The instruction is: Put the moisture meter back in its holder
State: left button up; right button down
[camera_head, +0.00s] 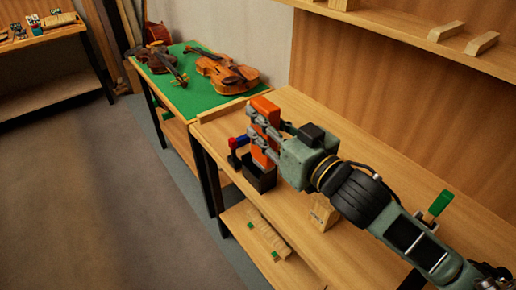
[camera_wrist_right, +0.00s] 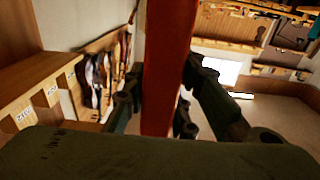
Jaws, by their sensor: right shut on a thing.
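The moisture meter (camera_head: 264,106) is a long orange block, upright or nearly so, at the near-left end of the wooden bench. My right gripper (camera_head: 262,132) is shut on its middle, coming in from the right. In the right wrist view the meter (camera_wrist_right: 166,65) is a red-orange bar between the fingers of the right gripper (camera_wrist_right: 160,108). A black open-topped box (camera_head: 261,179), which looks like the holder, stands on the bench under the meter. The meter's lower end is at the box's opening; I cannot tell whether it is inside. My left gripper is not in view.
A blue-and-red tool (camera_head: 238,142) stands just left of the box. A green-handled tool (camera_head: 440,204) and a wooden block (camera_head: 323,212) are on the bench near my arm. Violins (camera_head: 224,72) lie on a green-topped table (camera_head: 203,99) behind. A shelf (camera_head: 400,33) overhangs the back.

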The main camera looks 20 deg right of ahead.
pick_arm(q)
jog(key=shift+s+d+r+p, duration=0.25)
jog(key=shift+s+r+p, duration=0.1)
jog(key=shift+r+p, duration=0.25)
pick_arm(e)
jog(key=w+f, duration=0.6)
jog(key=f, duration=0.2)
jog(key=shift+w+d, duration=0.2)
jog(key=shift+w, duration=0.15)
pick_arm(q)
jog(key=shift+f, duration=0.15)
pick_arm(e)
jog(key=shift+f+b, duration=0.3)
jog(key=shift+f, duration=0.3)
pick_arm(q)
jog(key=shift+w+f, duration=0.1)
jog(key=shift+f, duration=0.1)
pick_arm(e)
jog(key=c, duration=1.5)
grip_release()
jog(key=shift+o, duration=0.2)
jog(key=shift+r, duration=0.1)
